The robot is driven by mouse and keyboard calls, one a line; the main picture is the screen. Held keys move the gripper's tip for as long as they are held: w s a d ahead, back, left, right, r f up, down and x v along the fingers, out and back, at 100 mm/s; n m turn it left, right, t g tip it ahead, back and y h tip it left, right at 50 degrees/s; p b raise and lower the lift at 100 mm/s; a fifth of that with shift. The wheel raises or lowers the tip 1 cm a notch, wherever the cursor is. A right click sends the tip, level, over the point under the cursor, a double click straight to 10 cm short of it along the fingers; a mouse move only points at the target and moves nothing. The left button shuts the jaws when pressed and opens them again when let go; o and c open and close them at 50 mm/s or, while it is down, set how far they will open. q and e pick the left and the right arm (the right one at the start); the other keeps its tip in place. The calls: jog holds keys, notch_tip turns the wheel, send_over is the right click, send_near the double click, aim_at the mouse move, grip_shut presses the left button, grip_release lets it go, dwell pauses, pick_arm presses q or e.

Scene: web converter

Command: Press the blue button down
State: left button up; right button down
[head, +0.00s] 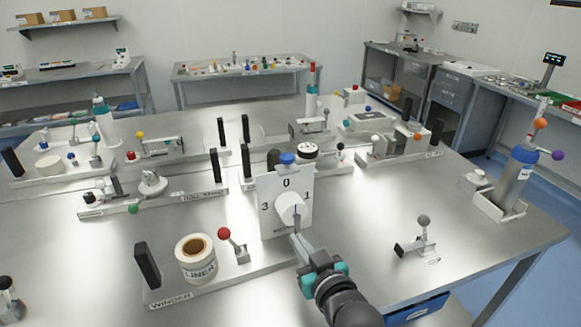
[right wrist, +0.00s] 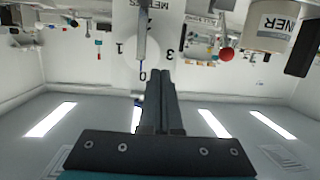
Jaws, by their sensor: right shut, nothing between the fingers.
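A blue button (head: 287,158) sits on the top edge of a white upright panel (head: 272,190) in the middle of the bench. The panel carries a white round knob (head: 290,208) and the numbers 0, 1 and 3. My right gripper (head: 297,240) is shut and empty, just in front of and below the knob; I cannot tell whether it touches it. In the upside-down right wrist view, the shut fingers (right wrist: 158,75) lie in front of the panel, and a blue bit (right wrist: 138,100) shows beside them, partly hidden. My left gripper is not in view.
A liner roll (head: 196,262) and a red-knobbed lever (head: 225,234) stand left of the panel. A grey-knobbed lever (head: 424,222) stands right of my arm. Rails with small fixtures and black posts fill the bench behind. Bare bench lies to the panel's right.

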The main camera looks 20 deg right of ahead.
aim_at(287, 159)
jog(key=w+d+r+t, duration=0.1)
jog(key=w+r+t, duration=0.1)
jog(key=r, duration=0.4)
jog(key=w+d+r+m+t+h, duration=0.1)
jog(key=w+r+t, duration=0.1)
jog(key=r+t, duration=0.2)
notch_tip(287, 159, up, 2)
jog(key=shift+r, duration=0.25)
jog(key=p+x, duration=0.1)
jog(key=x, duration=0.9)
jog(key=shift+d+f, duration=0.1)
jog(key=shift+f, duration=1.85)
jog(key=shift+s, duration=0.1)
